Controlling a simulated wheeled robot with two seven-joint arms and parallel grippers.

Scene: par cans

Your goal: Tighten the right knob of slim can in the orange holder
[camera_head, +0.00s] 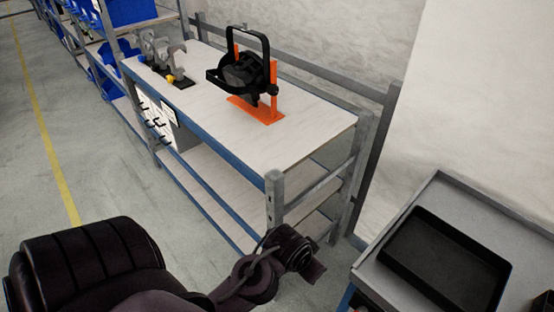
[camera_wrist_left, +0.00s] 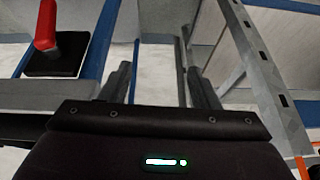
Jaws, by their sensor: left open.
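The black slim can (camera_head: 243,73) sits in the orange holder (camera_head: 262,115) on the workbench, with a black yoke frame around it. A small dark knob (camera_head: 272,90) shows on the can's right side, beside the orange upright. In the left wrist view my left gripper (camera_wrist_left: 160,82) has its two fingers apart with nothing between them. In the head view a dark arm of mine reaches in at the bottom, in front of the bench and well away from the can; its fingers cannot be made out. My right gripper is not seen.
The workbench (camera_head: 310,141) has a blue front edge and metal corner posts. Metal clamps (camera_head: 165,57) stand at its far left end. A black tray (camera_head: 445,262) lies on a grey table at right. A red-handled item (camera_wrist_left: 46,28) shows in the left wrist view. The bench top in front of the holder is clear.

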